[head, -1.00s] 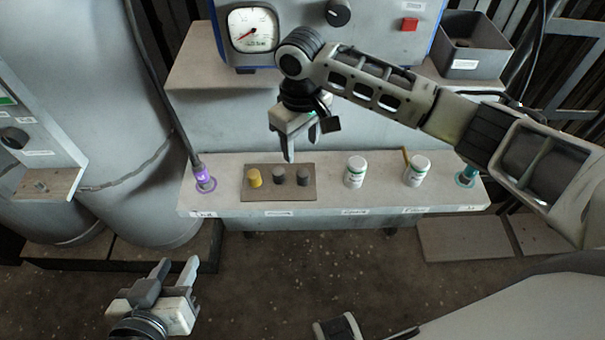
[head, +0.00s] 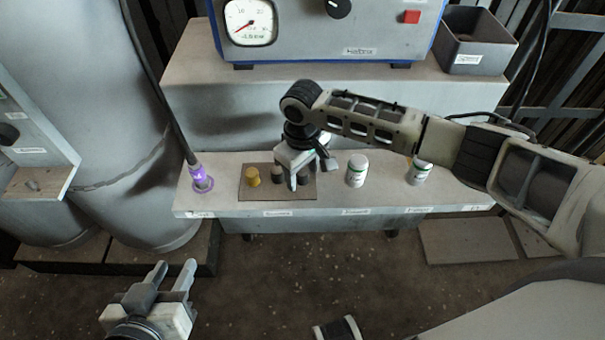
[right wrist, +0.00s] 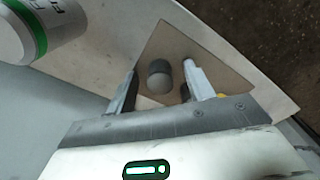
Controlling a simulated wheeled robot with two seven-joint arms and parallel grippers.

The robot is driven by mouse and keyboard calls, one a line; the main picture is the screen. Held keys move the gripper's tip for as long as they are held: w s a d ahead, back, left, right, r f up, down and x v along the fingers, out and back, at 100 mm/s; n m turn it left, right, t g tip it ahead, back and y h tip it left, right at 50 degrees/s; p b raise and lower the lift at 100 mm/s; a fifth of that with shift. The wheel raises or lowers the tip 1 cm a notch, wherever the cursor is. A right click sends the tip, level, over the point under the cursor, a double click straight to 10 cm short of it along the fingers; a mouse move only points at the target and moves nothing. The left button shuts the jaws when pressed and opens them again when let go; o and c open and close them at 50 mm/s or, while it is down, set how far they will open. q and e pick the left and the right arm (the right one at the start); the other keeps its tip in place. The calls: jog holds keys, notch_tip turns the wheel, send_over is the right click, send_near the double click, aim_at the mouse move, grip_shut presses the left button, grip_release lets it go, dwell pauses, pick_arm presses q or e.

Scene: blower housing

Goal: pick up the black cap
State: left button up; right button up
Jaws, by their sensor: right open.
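Three small caps stand in a row on a brown mat (head: 256,196) on the bench: a yellow cap (head: 252,176), a dark cap (head: 278,174) in the middle and another dark cap (head: 303,179) at the right. Both dark ones look dark grey to black; I cannot tell which is blacker. My right gripper (head: 302,181) is open and points down over the right-hand cap, partly hiding it. In the right wrist view this cap (right wrist: 159,78) sits between the open fingers; the middle cap (right wrist: 185,91) is mostly behind one finger. My left gripper (head: 173,270) is open and empty, away from the bench.
A white bottle (head: 357,170) stands just right of the mat, another (head: 420,172) further right beneath my right arm. A purple-collared hose end (head: 201,178) is at the left. A gauge box (head: 325,35) and grey bin (head: 474,45) stand on the shelf behind.

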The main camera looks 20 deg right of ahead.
aim_at(302, 171)
jog(key=c, duration=1)
pick_arm(q)
jog(key=shift+s, duration=0.1)
pick_arm(e)
jog(key=shift+c, duration=0.2)
jog(key=shift+r, duration=0.15)
jog(key=shift+r, duration=0.25)
notch_tip(302, 171, up, 2)
jog(key=shift+r+p, duration=0.15)
jog(key=shift+p, duration=0.4)
pick_arm(q)
jog(key=r+p, duration=0.2)
jog(key=p, duration=0.1)
jog(key=shift+g+p, duration=0.3)
pick_arm(e)
jog(key=s+a+r, duration=0.7)
jog(key=s+r, duration=0.3)
jog(key=s, duration=0.1)
jog(key=shift+s+a, duration=0.35)
jog(key=shift+a, duration=0.05)
